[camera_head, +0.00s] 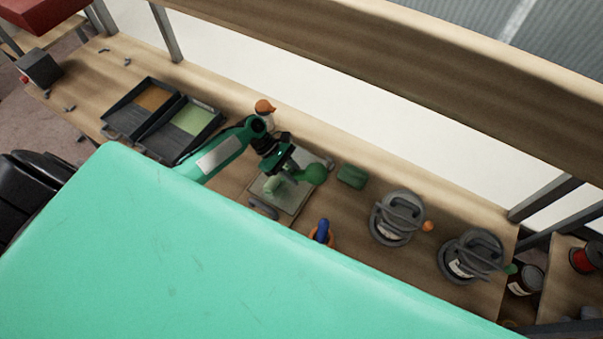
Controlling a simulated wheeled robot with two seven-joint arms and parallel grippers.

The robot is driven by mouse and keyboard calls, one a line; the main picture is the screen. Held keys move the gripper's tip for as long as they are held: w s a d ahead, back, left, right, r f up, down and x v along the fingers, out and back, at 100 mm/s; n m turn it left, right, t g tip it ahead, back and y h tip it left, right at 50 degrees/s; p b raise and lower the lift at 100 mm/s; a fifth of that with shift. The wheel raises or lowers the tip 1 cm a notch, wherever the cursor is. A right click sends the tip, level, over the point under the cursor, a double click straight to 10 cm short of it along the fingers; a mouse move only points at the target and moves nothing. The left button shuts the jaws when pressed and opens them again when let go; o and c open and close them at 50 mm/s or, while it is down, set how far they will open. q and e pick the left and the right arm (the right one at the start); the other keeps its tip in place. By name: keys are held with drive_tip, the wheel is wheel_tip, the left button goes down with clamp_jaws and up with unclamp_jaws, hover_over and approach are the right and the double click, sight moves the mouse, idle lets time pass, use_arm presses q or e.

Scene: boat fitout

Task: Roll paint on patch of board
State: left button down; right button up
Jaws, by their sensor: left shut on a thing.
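My left gripper (283,167) reaches in from the left over the bench and is shut on a green paint roller (313,174), whose rounded green part shows beside the jaws. A pale green roller head (272,187) is at the board (292,204), a greyish-green square lying on the bench. I cannot tell whether the roller head touches the board. A dark tray with green paint (192,120) and a dark tray with orange-brown paint (153,98) stand side by side to the left. My right gripper is not in view.
A green block (352,177) lies right of the board. A blue-and-orange item (320,232) is below it. An orange-capped bottle (265,109) stands behind my arm. The bench's (335,205) near side is hidden.

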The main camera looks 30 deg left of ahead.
use_arm(q)
drive_tip(key=shift+s+f, duration=0.1)
drive_tip(key=shift+w+a, duration=0.2)
drive_tip(key=shift+a, duration=2.25)
wheel_tip(320, 180, up, 8)
drive_tip(key=shift+d, duration=0.1)
